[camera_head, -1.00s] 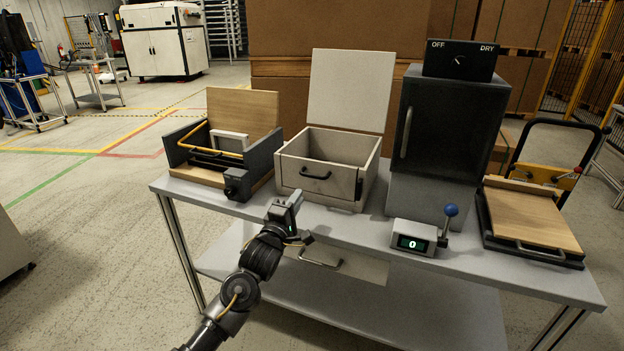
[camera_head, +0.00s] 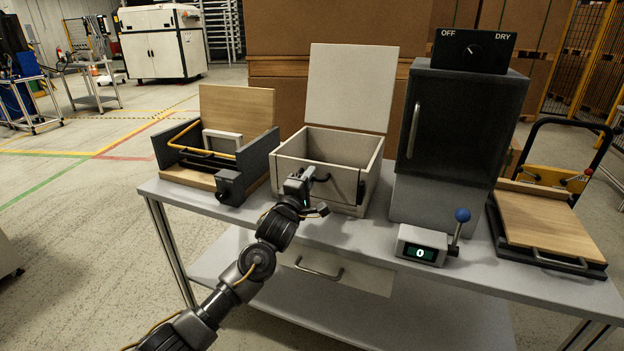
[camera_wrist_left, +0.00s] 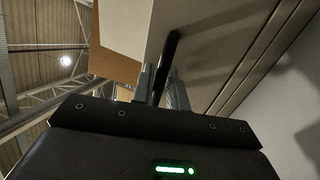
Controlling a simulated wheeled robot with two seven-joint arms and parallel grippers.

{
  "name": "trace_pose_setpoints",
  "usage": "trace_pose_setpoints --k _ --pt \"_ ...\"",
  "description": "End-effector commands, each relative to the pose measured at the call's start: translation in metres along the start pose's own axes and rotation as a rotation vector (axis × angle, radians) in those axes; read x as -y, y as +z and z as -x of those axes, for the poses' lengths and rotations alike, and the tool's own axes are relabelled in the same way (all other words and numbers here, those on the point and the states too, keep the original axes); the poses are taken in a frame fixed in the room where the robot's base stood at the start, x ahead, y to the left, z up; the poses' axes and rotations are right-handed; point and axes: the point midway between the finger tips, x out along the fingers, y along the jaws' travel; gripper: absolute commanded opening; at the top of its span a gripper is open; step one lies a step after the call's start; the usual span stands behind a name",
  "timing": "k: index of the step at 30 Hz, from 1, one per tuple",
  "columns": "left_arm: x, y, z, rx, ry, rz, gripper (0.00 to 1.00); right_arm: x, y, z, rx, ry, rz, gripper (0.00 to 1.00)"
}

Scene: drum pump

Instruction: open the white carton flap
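The white carton (camera_head: 318,200) stands on the bench with its top open and a pale panel (camera_head: 350,88) upright behind it. A dark handle (camera_head: 322,178) is on its front face, partly hidden by my left gripper (camera_head: 303,181). In the left wrist view the dark handle (camera_wrist_left: 171,52) runs down between the two fingers of my left gripper (camera_wrist_left: 160,88). The fingers are close together around the handle; whether they press on it is unclear. My right gripper is not in view.
A wooden-backed fixture (camera_head: 236,108) with a yellow bar stands close on the left. A dark cabinet (camera_head: 455,120) stands on the right, with a counter box (camera_head: 421,246) and blue-knobbed lever (camera_head: 462,216) before it. A drawer handle (camera_head: 319,268) lies below the bench top (camera_head: 350,240).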

Motion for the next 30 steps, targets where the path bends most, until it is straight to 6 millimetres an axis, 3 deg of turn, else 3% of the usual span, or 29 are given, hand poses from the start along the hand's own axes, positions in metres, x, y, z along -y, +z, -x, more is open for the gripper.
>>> trace_pose_setpoints --k 6,10,22,30 --pt "0.0 0.001 -0.001 0.002 0.0 0.001 0.15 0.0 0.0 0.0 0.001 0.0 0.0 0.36" --pt "0.0 0.001 0.0 0.001 0.0 0.0 0.0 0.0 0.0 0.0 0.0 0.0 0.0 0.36" --pt "0.002 -0.001 0.002 -0.001 0.013 0.001 0.0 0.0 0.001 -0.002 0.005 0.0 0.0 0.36" --pt "0.008 -0.001 0.013 -0.004 0.129 0.005 0.0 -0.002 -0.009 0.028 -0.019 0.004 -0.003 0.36"
